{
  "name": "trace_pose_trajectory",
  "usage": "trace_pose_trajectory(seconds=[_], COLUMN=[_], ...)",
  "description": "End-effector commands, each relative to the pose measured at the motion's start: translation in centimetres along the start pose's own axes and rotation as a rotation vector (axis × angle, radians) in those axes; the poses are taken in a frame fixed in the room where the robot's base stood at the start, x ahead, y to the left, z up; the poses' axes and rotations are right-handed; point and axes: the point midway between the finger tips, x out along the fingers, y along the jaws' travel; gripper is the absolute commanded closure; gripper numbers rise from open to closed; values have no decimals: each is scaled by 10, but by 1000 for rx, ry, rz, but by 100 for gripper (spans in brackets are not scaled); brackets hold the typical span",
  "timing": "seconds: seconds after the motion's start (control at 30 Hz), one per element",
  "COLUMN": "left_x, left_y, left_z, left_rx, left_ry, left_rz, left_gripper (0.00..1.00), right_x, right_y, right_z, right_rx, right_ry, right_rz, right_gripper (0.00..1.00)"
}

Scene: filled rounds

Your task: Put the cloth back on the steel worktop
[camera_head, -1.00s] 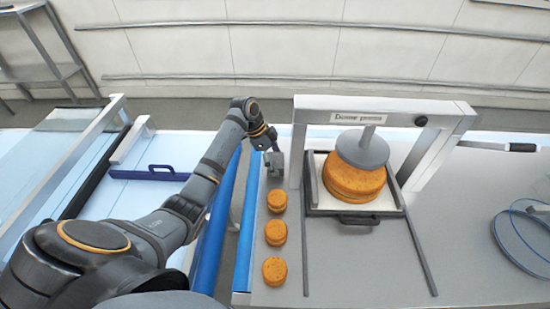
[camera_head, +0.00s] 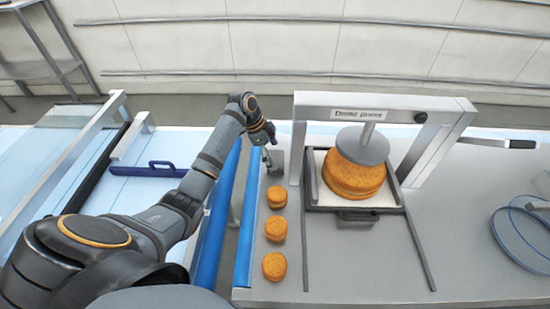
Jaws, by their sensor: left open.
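The steel worktop (camera_head: 360,270) fills the right half of the view. I cannot make out a cloth on it or anywhere else in view. My left gripper (camera_head: 273,165) is over the worktop's left edge, just beyond the farthest of three small orange-brown rounds (camera_head: 276,197). It is open, and I see nothing between its fingers. My right gripper is not in view.
A press frame (camera_head: 380,107) stands on the worktop, its grey disc over a large orange-brown round (camera_head: 352,176) on a tray. Blue coils (camera_head: 525,232) lie at the right. Blue rails (camera_head: 243,215) run along the left edge. A blue-handled tool (camera_head: 150,170) lies farther left.

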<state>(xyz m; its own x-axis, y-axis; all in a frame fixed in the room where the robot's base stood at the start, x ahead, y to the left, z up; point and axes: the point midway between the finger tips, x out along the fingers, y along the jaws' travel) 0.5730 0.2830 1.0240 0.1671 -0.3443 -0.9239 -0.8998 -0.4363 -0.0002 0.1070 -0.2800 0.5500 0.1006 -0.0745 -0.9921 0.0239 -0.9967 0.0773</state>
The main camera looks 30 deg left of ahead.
Motion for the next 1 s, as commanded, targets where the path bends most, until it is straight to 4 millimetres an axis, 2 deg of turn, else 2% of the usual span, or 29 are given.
trace_pose_trajectory(seconds=[0.1,0.3,0.43,0.6,1.0], left_x=[-25,-74,-95,-106,-106], left_y=[-2,-1,-1,0,0], left_z=[2,2,1,0,0], left_rx=[4,3,2,1,1], left_ry=[-1,-1,1,0,0], left_rz=[-7,-5,-3,-1,1], left_gripper=[0,0,0,0,0], right_x=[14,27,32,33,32], right_y=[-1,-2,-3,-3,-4], right_z=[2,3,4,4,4], right_rx=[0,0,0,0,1], right_ry=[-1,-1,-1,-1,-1], right_rz=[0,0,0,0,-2], right_gripper=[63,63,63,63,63])
